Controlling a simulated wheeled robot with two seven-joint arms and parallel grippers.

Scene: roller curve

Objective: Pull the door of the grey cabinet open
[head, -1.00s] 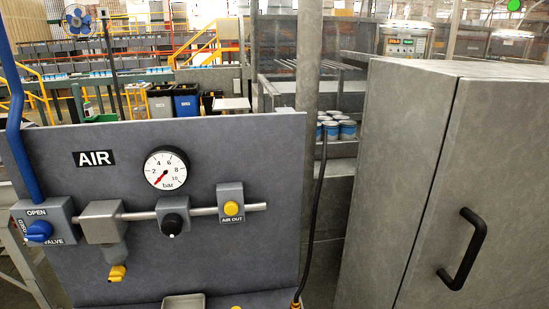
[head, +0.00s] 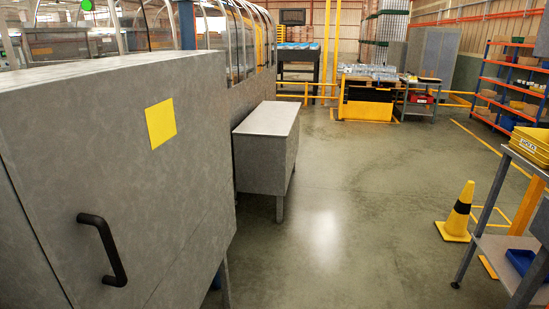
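The grey cabinet (head: 110,75) fills the left side of the head view. Its door (head: 150,200) lies flat in the cabinet front and looks shut, with a dark vertical seam left of the handle. A black bar handle (head: 112,250) stands out near that seam. A yellow square (head: 160,123) is on the upper part of the front. Neither of my grippers is in view, so their place relative to the handle does not show.
A low grey bench (head: 268,130) stands just beyond the cabinet. The floor (head: 340,220) in the middle is clear. A yellow and black cone (head: 457,212) and a metal table (head: 495,240) stand at the right. A shelf rack (head: 505,85) is at the back right.

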